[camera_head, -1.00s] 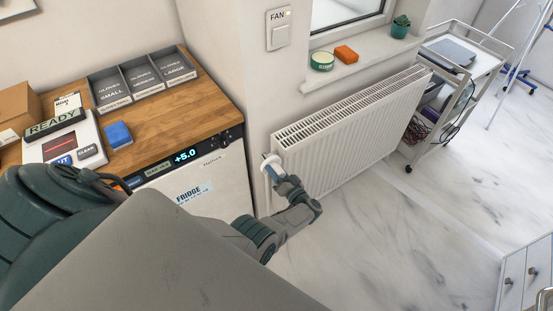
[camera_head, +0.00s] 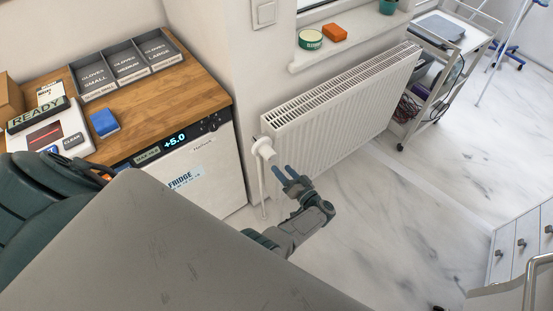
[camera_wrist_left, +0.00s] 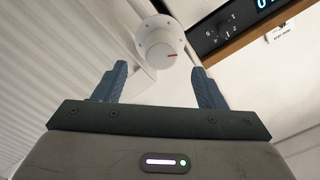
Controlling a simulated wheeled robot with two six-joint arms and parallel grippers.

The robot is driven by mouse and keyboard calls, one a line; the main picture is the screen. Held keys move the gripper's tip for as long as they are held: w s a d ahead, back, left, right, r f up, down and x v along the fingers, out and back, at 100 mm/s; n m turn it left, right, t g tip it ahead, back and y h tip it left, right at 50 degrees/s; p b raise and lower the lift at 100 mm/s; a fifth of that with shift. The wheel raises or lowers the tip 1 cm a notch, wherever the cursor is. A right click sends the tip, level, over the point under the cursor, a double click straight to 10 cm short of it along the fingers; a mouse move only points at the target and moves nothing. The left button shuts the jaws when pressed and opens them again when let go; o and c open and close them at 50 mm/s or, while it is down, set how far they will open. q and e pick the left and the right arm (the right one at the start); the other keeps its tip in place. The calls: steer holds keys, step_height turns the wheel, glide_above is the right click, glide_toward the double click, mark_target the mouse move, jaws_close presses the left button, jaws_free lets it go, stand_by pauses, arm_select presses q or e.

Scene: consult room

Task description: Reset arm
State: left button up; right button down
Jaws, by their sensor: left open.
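My left gripper (camera_head: 283,173) is open and empty in the head view, in front of the radiator's near end. Its two blue-grey fingers point toward the white radiator valve knob (camera_head: 264,147) and stand apart from it. In the left wrist view, the open fingers (camera_wrist_left: 161,88) are spread wide with nothing between them. The valve knob (camera_wrist_left: 160,42) shows beyond the fingertips, with numbers and a red mark on its face. My right gripper is not in view.
The white radiator (camera_head: 340,110) is close beside the left gripper. A fridge (camera_head: 205,170) under a wooden counter (camera_head: 165,120) stands to the left. A trolley (camera_head: 445,65) is at back right, and white drawers (camera_head: 520,240) are at lower right. The marble floor (camera_head: 400,210) between is clear.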

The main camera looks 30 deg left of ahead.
arm_select(q)
steer(key=shift+s+d, duration=0.2)
steer(key=shift+d, duration=0.3)
steer(key=s+f+m+t+h+b, duration=0.1)
steer(key=s+f+m+t+h, duration=0.15)
steer(key=s+f+h, duration=0.8)
steer(key=s+f+m+t+h, duration=0.1)
steer(key=s+f+m+h, duration=0.45)
steer(key=f, duration=0.95)
steer(key=s+a+f+g, duration=0.1)
steer(key=s+f+g, duration=0.2)
steer(key=s, duration=0.7)
steer(key=s+a+f+n+g, duration=0.1)
steer(key=s+a+f+g, duration=0.1)
steer(key=s, duration=0.8)
steer(key=s+a+f+n+g, duration=0.1)
steer(key=s+f+g, duration=0.3)
steer(key=s, duration=0.6)
steer(key=shift+s+a+b, duration=0.3)
steer(key=shift+s+a, duration=0.1)
steer(key=shift+a, duration=0.2)
steer(key=shift+w+f, duration=0.1)
